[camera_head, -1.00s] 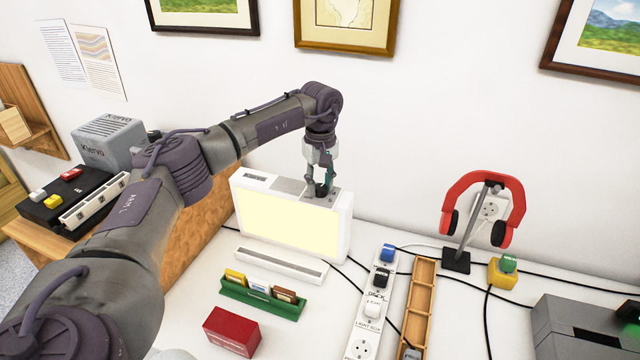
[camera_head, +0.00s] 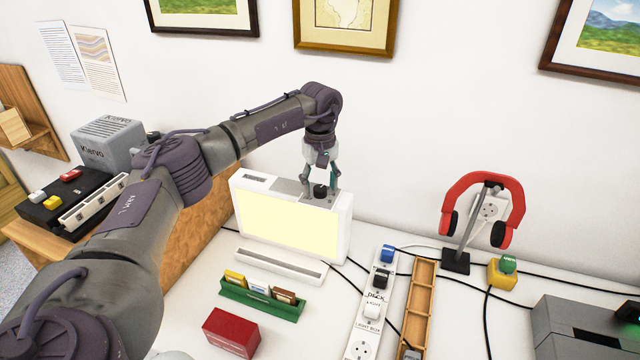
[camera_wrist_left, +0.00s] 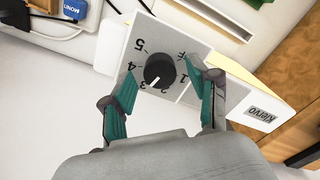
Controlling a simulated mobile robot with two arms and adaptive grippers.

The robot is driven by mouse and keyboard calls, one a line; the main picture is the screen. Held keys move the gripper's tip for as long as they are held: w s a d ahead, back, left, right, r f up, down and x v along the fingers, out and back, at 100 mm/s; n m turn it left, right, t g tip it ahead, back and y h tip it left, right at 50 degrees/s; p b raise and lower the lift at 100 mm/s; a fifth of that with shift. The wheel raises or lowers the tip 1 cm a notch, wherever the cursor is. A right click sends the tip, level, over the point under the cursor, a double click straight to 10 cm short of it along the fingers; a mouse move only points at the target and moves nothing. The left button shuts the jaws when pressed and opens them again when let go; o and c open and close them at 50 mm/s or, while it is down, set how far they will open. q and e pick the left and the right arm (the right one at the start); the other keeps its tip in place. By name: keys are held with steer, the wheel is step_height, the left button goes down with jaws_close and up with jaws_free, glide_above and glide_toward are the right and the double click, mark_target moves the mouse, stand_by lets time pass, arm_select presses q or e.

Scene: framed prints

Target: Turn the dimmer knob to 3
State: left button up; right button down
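The light box (camera_head: 292,222) stands on the table with its front panel lit pale yellow. Its black dimmer knob (camera_head: 320,190) is on the top face. In the left wrist view the knob (camera_wrist_left: 159,70) sits on a grey dial plate (camera_wrist_left: 150,40) marked OFF and 1 to 5. Its white pointer line points down-left, close to the 3. My left gripper (camera_head: 320,187) is above the box with one finger on each side of the knob. In the left wrist view its teal fingers (camera_wrist_left: 160,80) are spread, with visible gaps to the knob. My right gripper is not in view.
A power strip (camera_head: 369,318) and wooden tray (camera_head: 418,300) lie right of the box. A green slide holder (camera_head: 260,300) and red box (camera_head: 231,332) are in front. Red headphones (camera_head: 483,200) hang on a stand at right. Framed prints hang behind.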

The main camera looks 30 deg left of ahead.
mark_target(320, 187)
arm_select(q)
step_height(320, 187, up, 12)
stand_by(0.6)
stand_by(0.5)
